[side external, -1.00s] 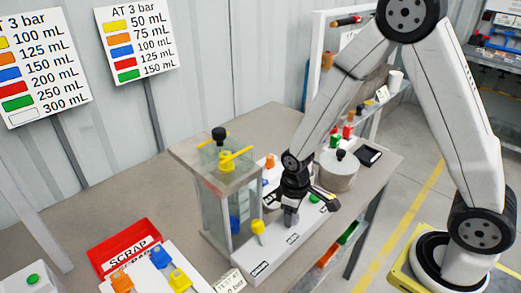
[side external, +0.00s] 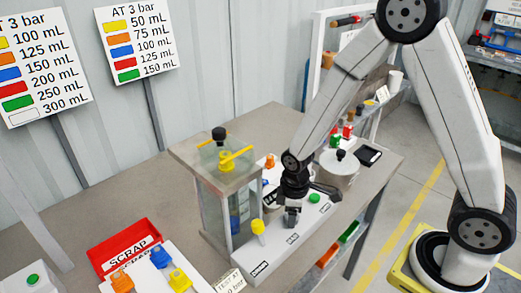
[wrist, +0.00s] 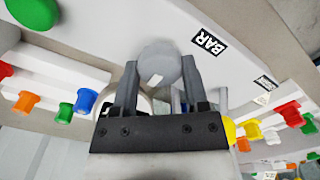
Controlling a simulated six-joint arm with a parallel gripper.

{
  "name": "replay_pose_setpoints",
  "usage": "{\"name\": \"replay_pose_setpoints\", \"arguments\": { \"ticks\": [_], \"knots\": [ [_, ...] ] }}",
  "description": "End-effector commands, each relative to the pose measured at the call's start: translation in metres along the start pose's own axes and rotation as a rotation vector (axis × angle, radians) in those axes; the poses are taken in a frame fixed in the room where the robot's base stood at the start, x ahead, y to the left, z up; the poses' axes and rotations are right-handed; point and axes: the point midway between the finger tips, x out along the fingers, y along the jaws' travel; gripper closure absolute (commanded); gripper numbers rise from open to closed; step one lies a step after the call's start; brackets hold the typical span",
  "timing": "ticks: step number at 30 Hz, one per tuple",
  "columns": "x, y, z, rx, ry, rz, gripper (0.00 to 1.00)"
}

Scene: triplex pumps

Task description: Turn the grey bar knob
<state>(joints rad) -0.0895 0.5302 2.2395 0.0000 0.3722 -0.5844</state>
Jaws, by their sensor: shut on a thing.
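The grey bar knob (wrist: 160,62) is round with a small white mark on its face. In the wrist view it sits between the two fingertips of my gripper (wrist: 158,72), with a finger touching each side. In the side view my gripper (side external: 291,217) points down at the white panel box (side external: 275,250), closed around the knob, which is mostly hidden there. A BAR label (wrist: 208,42) is on the panel beside the knob.
A yellow knob (side external: 258,228) and a green button (side external: 314,198) flank my gripper on the panel. A glass tank (side external: 216,205) stands close on the left, a round metal pot (side external: 338,172) behind right. A red SCRAP tray (side external: 118,245) lies at the front left.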

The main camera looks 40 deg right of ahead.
Motion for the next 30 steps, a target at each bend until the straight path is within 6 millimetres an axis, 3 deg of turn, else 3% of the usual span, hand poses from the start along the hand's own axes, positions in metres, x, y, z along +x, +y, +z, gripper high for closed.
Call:
{"name": "replay_pose_setpoints", "arguments": {
  "ticks": [1,3,4,19,30],
  "knots": [
    [-0.001,0.0,0.0,0.0,0.001,0.001,0.33],
    [-0.001,0.0,0.0,0.001,0.001,0.001,0.11],
    [-0.001,0.0,0.0,0.001,0.001,0.001,0.07],
    [-0.005,0.0,0.0,0.001,0.001,0.001,0.07],
    [-0.037,0.001,-0.001,0.001,0.004,0.003,0.07]
  ]
}}
